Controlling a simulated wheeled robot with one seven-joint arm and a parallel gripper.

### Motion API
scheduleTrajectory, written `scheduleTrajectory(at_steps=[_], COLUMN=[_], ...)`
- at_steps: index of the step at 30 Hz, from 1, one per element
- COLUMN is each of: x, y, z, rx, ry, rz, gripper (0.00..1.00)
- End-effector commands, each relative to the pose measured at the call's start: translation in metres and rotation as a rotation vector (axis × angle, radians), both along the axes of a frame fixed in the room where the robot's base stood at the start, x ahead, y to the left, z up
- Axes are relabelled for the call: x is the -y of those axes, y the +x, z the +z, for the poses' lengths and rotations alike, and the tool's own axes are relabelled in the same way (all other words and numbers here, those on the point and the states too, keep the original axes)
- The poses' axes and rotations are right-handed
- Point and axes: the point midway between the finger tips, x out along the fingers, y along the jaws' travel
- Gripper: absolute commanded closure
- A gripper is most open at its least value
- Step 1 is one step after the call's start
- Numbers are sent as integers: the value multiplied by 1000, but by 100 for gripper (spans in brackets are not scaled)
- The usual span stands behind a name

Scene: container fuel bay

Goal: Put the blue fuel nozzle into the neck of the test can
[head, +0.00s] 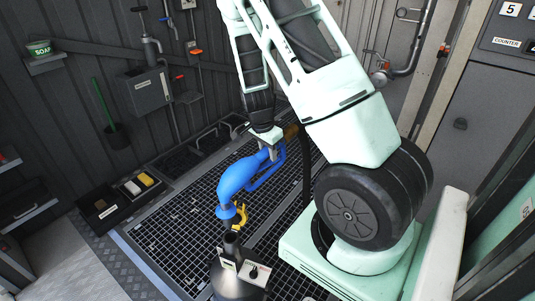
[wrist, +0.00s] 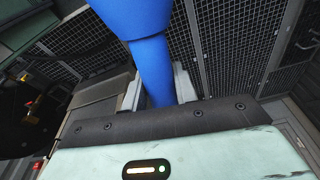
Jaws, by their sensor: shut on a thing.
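The blue fuel nozzle (head: 236,177) is held in my gripper (head: 268,140) in the head view, its body sloping down to the left and its spout end pointing down. In the wrist view the blue nozzle (wrist: 150,60) passes between the two fingers of my gripper (wrist: 160,88), which is shut on it. The test can (head: 232,284) stands below at the bottom of the head view, and its dark neck (head: 231,243) points up. The nozzle's lower end is just above the neck; whether they touch cannot be told. The can does not show clearly in the wrist view.
Metal grating (head: 190,215) covers the floor around the can. A black tray (head: 104,208) with a sponge and a yellow block lies at left. A dark grey box (head: 144,90) and a green-handled brush (head: 115,135) are on the back wall.

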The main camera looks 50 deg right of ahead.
Motion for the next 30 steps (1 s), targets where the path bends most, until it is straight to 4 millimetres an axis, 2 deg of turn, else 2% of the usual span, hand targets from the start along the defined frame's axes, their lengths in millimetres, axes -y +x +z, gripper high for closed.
scheduleTrajectory(at_steps=[17, 19, 30], x=[0, 0, 0], y=[0, 0, 1], z=[-50, -44, -52], rx=[0, 0, -1], ry=[0, 0, 0], rz=[3, 3, 4], gripper=[100, 100, 100])
